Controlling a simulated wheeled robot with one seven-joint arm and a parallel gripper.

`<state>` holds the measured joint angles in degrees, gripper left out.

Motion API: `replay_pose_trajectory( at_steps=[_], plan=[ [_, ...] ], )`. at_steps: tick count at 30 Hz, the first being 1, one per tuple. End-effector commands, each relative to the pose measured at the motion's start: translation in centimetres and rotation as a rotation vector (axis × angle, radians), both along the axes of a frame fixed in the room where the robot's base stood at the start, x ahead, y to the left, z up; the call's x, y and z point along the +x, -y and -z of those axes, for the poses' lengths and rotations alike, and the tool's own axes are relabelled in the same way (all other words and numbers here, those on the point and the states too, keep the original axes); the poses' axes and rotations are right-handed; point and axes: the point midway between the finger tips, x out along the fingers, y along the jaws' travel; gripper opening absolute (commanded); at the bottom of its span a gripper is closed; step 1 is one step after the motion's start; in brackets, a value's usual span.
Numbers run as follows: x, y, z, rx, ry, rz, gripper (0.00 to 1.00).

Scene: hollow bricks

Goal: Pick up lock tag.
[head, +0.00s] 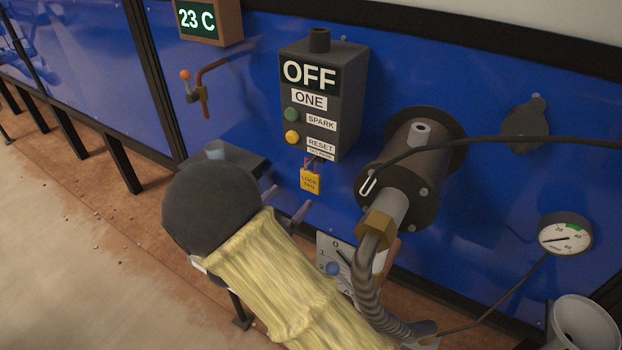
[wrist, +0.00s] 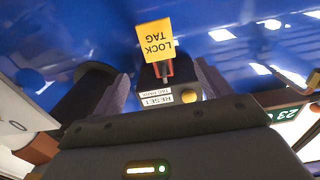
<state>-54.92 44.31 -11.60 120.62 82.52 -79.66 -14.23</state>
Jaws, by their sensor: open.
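The yellow lock tag (head: 310,182) hangs by a red clasp under the dark control box (head: 345,95), in front of the blue wall. In the wrist view the lock tag (wrist: 156,40) appears upside down, beyond the fingertips and roughly centred between them. My gripper (head: 286,202) is open and empty, its fingers pointing toward the tag from the lower left. The two fingers stand apart in the wrist view (wrist: 162,80), with the red clasp and the box's underside showing between them. I cannot tell the exact gap from fingertips to tag.
A dark burner flange (head: 415,150) with a ribbed hose (head: 370,285) stands to the right of the tag. A dial plate (head: 335,262) sits below, partly hidden by my arm. A small valve lever (head: 188,85) is at the left, and a round gauge (head: 565,234) at the right.

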Motion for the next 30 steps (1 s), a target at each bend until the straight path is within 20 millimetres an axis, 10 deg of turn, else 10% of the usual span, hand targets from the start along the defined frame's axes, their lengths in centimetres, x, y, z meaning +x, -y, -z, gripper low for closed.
replay_pose_trajectory(
  at_steps=[30],
  plan=[
    [7.4, 4.8, 0.0, -0.001, 0.001, -0.006, 0.76]
  ],
)
